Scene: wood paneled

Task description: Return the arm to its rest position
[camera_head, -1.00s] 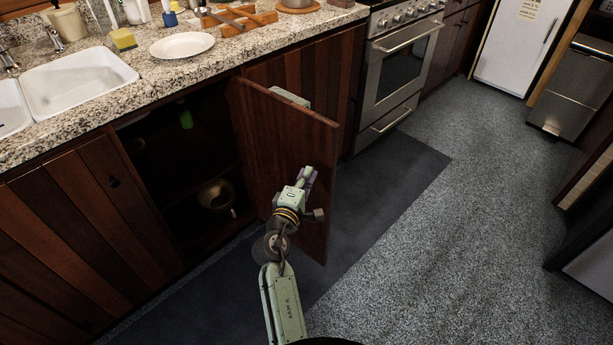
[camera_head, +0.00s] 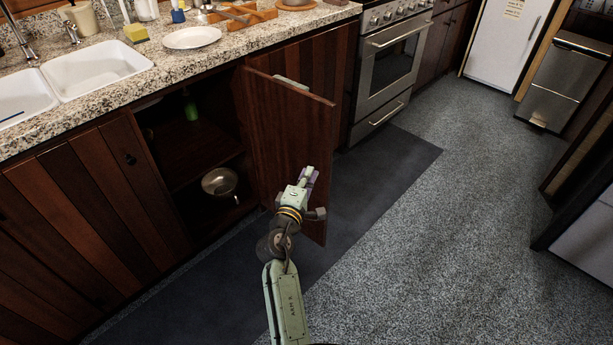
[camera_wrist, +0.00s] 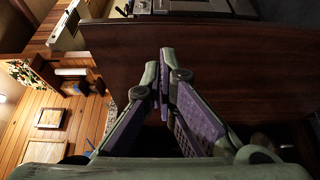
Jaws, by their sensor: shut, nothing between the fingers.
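My arm reaches up from the bottom of the head view, and my gripper (camera_head: 308,172) is in front of the open cabinet door (camera_head: 290,135). In the wrist view my gripper (camera_wrist: 165,55) has its two green and purple fingers meeting at the tips, shut with nothing between them. The dark wooden door (camera_wrist: 225,75) fills much of the wrist view behind the fingers. I cannot tell whether the fingertips touch the door.
The open cabinet holds a metal pot (camera_head: 220,182) and a green bottle (camera_head: 190,106). The counter (camera_head: 130,92) above has a sink (camera_head: 95,72) and a plate (camera_head: 191,38). An oven (camera_head: 390,65) stands beyond the door. The grey floor (camera_head: 440,220) at the right is clear.

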